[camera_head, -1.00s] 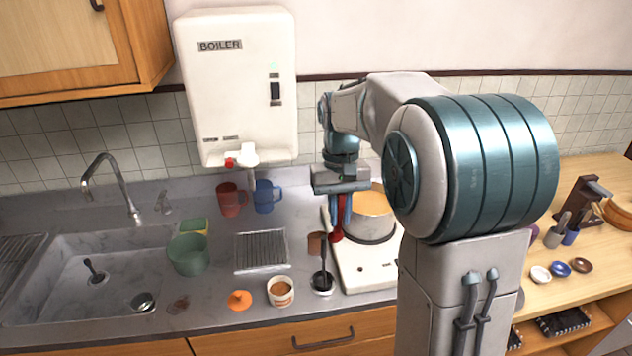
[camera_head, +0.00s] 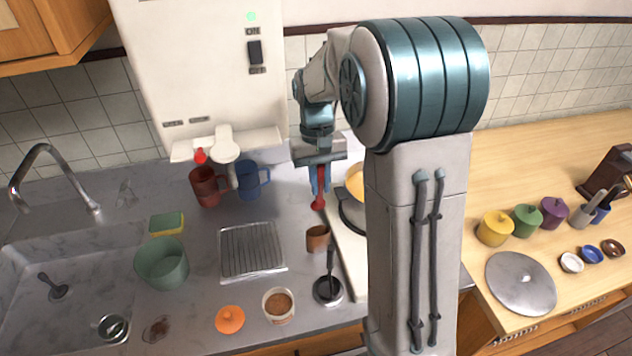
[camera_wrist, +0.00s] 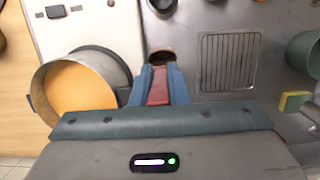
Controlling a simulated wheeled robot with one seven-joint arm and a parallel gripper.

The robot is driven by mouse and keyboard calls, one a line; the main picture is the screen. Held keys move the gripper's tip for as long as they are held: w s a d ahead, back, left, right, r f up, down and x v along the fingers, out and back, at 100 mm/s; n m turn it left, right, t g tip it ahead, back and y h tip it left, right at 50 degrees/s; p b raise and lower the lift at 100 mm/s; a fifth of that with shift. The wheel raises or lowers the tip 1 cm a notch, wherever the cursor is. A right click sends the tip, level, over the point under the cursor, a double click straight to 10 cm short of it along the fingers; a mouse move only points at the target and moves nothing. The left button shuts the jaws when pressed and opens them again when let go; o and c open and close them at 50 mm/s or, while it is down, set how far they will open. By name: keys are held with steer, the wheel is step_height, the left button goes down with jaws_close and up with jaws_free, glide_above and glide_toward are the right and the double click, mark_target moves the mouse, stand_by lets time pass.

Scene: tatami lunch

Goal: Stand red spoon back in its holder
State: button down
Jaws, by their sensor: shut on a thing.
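The red spoon (camera_head: 318,203) hangs bowl down from my gripper (camera_head: 320,184), which is shut on it above the counter, left of the pot. In the wrist view the red spoon (camera_wrist: 157,90) lies between the two blue fingers (camera_wrist: 158,85). A small brown cup (camera_head: 318,239), seemingly the holder, stands upright in front of the spoon. In the wrist view the cup's dark opening (camera_wrist: 160,56) shows just beyond the spoon's end. I cannot tell the exact gap; the spoon appears outside the cup.
A pot (camera_wrist: 84,92) stands on the white stove (camera_wrist: 90,28) beside the spoon. A black ladle (camera_head: 330,262) stands in front of the cup. A metal drain grid (camera_head: 252,250), red mug (camera_head: 205,188) and blue mug (camera_head: 252,182) are to the left. The boiler (camera_head: 205,75) hangs behind.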

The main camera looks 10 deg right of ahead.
mark_target(319, 202)
steer(key=shift+w+f, duration=0.15)
steer(key=shift+f, duration=0.45)
steer(key=shift+w+f, duration=0.15)
steer(key=shift+f, duration=0.45)
steer(key=shift+s+f+b, duration=0.15)
steer(key=shift+f+b, duration=0.2)
steer(key=shift+b, duration=0.25)
steer(key=w+b+x, duration=0.2)
steer(key=b+x, duration=0.5)
steer(key=x, duration=0.3)
steer(key=shift+w+f, duration=0.15)
steer(key=shift+f, duration=0.3)
steer(key=shift+f+b, duration=0.45)
steer(key=shift+f, duration=0.05)
steer(key=c, duration=0.8)
jaws_free()
steer(key=shift+o, duration=0.2)
steer(key=shift+r, duration=0.15)
steer(key=shift+s+p+v, duration=0.25)
steer(key=shift+p+v, duration=0.65)
steer(key=shift+v, duration=0.2)
steer(key=shift+s+p+v, duration=0.25)
steer(key=shift+p+v, duration=0.65)
steer(key=shift+v, duration=0.2)
steer(key=shift+s+p+v, duration=0.25)
steer(key=shift+p+v, duration=0.65)
steer(key=shift+v, duration=0.25)
